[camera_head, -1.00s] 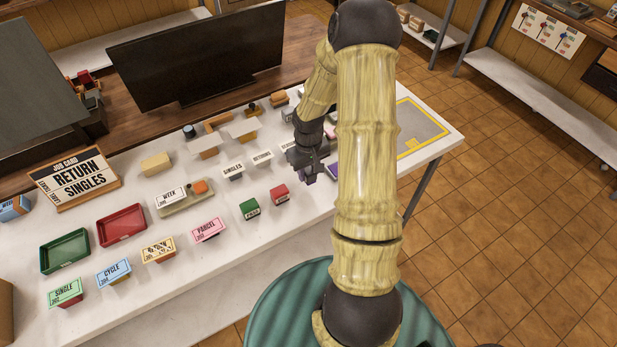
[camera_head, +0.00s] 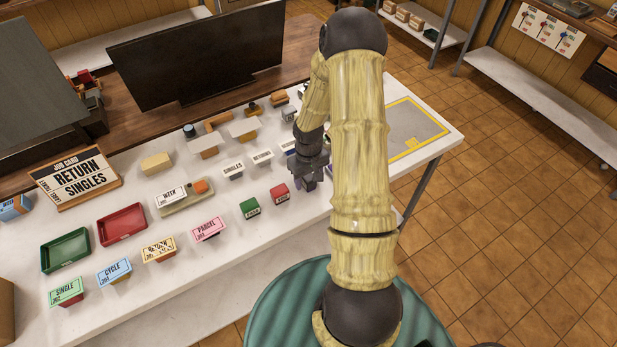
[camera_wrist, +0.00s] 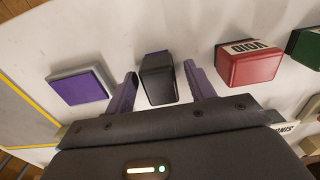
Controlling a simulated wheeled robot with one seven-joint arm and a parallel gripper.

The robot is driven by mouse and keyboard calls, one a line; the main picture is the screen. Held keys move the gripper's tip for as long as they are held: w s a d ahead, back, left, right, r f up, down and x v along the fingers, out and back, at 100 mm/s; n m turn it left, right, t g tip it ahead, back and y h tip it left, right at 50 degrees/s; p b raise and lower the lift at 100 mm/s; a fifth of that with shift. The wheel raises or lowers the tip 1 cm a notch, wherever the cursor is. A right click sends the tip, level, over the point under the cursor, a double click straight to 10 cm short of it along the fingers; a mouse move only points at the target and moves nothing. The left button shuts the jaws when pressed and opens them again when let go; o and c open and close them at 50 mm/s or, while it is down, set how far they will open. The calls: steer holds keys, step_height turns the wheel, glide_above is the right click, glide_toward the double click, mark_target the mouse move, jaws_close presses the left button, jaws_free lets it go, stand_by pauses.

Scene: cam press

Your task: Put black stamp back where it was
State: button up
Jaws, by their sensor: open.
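In the wrist view a black stamp (camera_wrist: 157,80) stands on the white table, with a bit of purple-blue showing at its far edge. My gripper (camera_wrist: 161,82) is open, with one purple finger on each side of the stamp. A small gap shows on both sides, wider at the right finger. In the head view my gripper (camera_head: 309,183) is low over the table, right of the red stamp (camera_head: 280,194), and it hides the black stamp there.
A purple pad (camera_wrist: 82,86) lies left of the gripper in the wrist view. The red VOID stamp (camera_wrist: 248,66) stands close on the right, with a green stamp (camera_wrist: 306,46) beyond. A grey mat with yellow border (camera_head: 408,128) lies at the table's right end.

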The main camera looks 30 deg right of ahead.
mark_target(308, 177)
step_height(308, 177, up, 12)
steer(key=shift+r+b, duration=0.15)
steer(key=shift+b, duration=0.15)
stand_by(0.3)
stand_by(0.5)
steer(key=s+a+r+t, duration=0.2)
steer(key=s+a+r, duration=0.7)
steer(key=s+a, duration=0.3)
steer(key=shift+s+a+t, duration=0.15)
steer(key=shift+a+t, duration=0.15)
steer(key=shift+a, duration=0.5)
